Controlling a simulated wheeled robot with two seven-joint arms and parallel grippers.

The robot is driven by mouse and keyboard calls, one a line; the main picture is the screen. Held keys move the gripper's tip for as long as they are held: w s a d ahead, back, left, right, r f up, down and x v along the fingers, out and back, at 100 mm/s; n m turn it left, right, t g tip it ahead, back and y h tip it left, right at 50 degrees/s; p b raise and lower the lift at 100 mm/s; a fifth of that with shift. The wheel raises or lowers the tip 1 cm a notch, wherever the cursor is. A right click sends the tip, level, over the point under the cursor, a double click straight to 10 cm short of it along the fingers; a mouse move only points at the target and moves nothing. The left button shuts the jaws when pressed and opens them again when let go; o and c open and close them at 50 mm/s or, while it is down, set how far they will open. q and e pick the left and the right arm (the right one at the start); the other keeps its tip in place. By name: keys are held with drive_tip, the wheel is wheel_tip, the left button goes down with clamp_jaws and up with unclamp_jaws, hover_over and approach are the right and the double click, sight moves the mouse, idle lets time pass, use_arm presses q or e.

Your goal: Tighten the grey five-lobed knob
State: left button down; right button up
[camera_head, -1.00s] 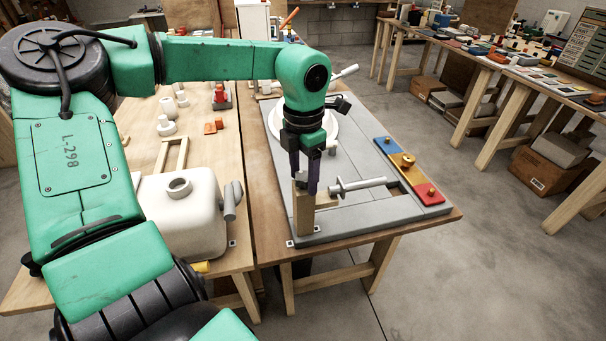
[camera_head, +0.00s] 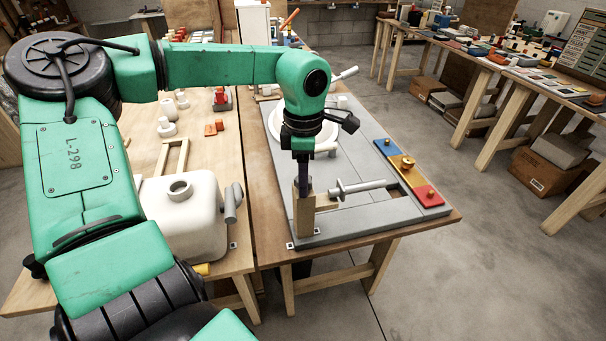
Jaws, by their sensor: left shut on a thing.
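My left gripper (camera_head: 303,178) reaches down from above to the top of a pale wooden post (camera_head: 303,213) at the front left of the grey board (camera_head: 400,213). Its dark fingers show nearly edge-on, one in front of the other. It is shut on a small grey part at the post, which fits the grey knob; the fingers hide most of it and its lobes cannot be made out. A grey rod with a round flange (camera_head: 342,190) sticks out to the right, close beside the post. My right gripper is not in view.
A red, yellow and blue strip with small knobs (camera_head: 406,164) lies along the board's right side. A white tank (camera_head: 188,222) stands on the bench to the left. A white round dish (camera_head: 322,135) is behind the gripper.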

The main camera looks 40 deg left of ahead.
use_arm(q)
drive_tip(key=m, duration=0.6)
drive_tip(key=shift+m+p, duration=0.3)
drive_tip(key=shift+m, duration=0.4)
drive_tip(key=m, duration=0.7)
drive_tip(key=shift+f, duration=0.15)
drive_tip(key=c, duration=0.5)
unclamp_jaws()
drive_tip(key=shift+s, duration=0.1)
